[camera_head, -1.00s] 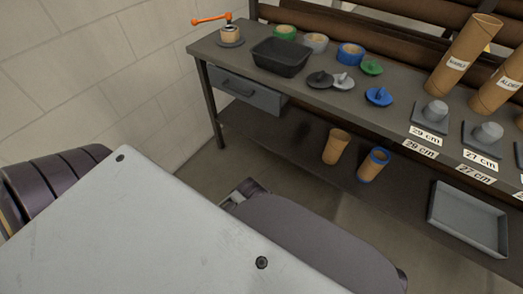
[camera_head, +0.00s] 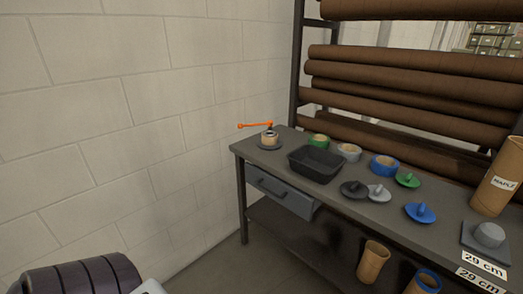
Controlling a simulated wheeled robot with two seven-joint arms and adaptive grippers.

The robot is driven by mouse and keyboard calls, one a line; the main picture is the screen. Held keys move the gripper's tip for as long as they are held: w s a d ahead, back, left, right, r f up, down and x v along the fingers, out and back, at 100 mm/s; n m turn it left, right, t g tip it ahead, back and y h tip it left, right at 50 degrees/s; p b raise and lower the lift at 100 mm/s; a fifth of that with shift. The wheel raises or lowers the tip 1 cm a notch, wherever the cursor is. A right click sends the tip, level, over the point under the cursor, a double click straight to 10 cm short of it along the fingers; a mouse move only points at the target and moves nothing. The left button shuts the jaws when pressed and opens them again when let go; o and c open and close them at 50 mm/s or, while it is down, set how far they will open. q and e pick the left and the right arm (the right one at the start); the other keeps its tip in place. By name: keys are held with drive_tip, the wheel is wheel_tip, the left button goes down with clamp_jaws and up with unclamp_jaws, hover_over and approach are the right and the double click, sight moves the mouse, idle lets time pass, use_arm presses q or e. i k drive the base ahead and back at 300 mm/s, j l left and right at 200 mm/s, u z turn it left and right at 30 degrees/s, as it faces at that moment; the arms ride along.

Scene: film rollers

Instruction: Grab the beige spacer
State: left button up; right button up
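No part is plainly marked as the beige spacer, and I cannot tell which one it is. A small beige cylinder (camera_head: 269,139) sits on a dark round base under an orange crank handle (camera_head: 255,125), at the left end of the bench top. A tan cup-like tube (camera_head: 373,262) stands on the lower shelf. Beside it is a tan tube with a blue rim (camera_head: 427,281), cut off by the bottom edge. Neither of my grippers is in view.
The grey bench (camera_head: 385,190) holds a black tray (camera_head: 315,165), tape rolls, several coloured knobbed discs and a tall brown tube (camera_head: 500,180). A drawer (camera_head: 281,195) is under its left end. Brown rolls (camera_head: 410,80) lie on a rack behind. A block wall (camera_head: 150,130) fills the left.

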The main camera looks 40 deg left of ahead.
sight(267, 142)
drive_tip(key=u, duration=1.2)
